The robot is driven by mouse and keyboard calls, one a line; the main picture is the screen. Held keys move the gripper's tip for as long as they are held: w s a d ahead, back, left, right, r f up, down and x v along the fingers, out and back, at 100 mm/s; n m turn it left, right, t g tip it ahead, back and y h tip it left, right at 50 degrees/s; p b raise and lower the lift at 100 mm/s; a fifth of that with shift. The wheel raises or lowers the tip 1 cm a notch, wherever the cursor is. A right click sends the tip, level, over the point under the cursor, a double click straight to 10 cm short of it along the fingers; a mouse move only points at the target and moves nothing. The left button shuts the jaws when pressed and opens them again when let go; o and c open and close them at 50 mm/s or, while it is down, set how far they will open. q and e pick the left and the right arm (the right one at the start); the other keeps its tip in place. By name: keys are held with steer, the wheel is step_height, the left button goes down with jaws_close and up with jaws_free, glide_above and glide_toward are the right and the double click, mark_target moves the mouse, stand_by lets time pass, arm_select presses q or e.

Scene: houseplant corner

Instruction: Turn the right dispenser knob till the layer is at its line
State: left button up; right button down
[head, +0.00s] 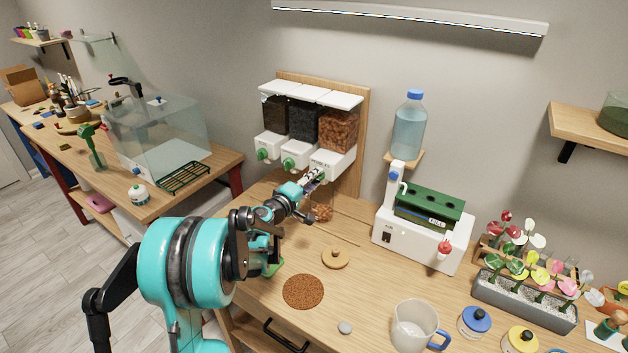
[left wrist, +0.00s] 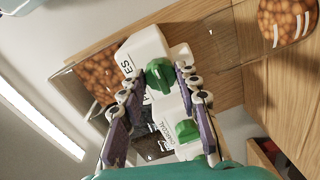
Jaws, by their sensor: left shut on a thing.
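The right dispenser (head: 338,130) holds brown pebbles behind a clear front; its white lower housing also shows in the left wrist view (left wrist: 147,48). Its green knob (left wrist: 160,76) sits between the fingers of my left gripper (left wrist: 158,92), which is shut on it. In the head view the left gripper (head: 314,178) reaches the housing and mostly hides the knob. A clear jar (head: 321,212) with brown pebbles stands under the right dispenser. In the left wrist view the jar (left wrist: 287,24) shows pebbles and white marks; which mark is the line I cannot tell. My right gripper is out of view.
Two more dispensers with green knobs (head: 288,162) (head: 262,154) hang to the left. A cork lid (head: 335,257) and a round brown mat (head: 303,291) lie on the table in front. A white machine (head: 420,238) stands to the right.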

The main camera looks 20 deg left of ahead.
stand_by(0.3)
arm_select(q)
steer(key=o, duration=1.2)
steer(key=shift+c, duration=0.2)
steer(key=s+a, duration=0.1)
steer(key=s, duration=1.1)
steer(key=shift+a+r, duration=0.3)
steer(key=shift+r, duration=0.1)
steer(key=shift+w, duration=0.1)
steer(key=shift+d, duration=0.1)
